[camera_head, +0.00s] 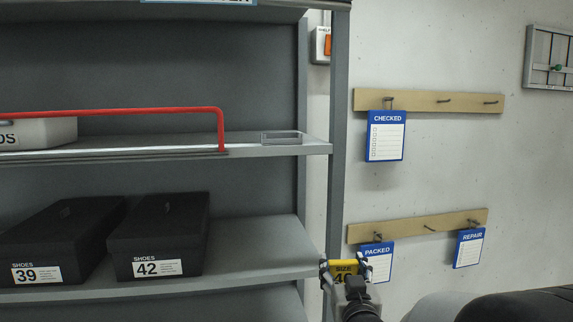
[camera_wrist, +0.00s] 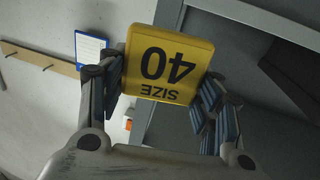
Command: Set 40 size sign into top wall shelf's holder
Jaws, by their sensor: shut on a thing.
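The yellow size 40 sign (camera_head: 344,268) is in my gripper (camera_head: 343,276), low in the head view, in front of the shelf unit's right post. In the wrist view the sign (camera_wrist: 172,55) appears upside down, with its printed face showing. The pads of my gripper (camera_wrist: 162,82) are shut on its two sides. A small grey rectangular frame, which looks like a holder (camera_head: 282,137), sits empty at the right end of the upper visible shelf (camera_head: 250,148). My gripper is below and right of it, apart from it.
A red rail (camera_head: 150,112) stands left of the holder. Black shoe boxes 39 (camera_head: 60,240) and 42 (camera_head: 160,240) sit on the lower shelf (camera_head: 255,262). Blue-edged cards, such as CHECKED (camera_head: 386,136), hang on wall pegs to the right. Another shelf edge (camera_head: 60,10) crosses the top.

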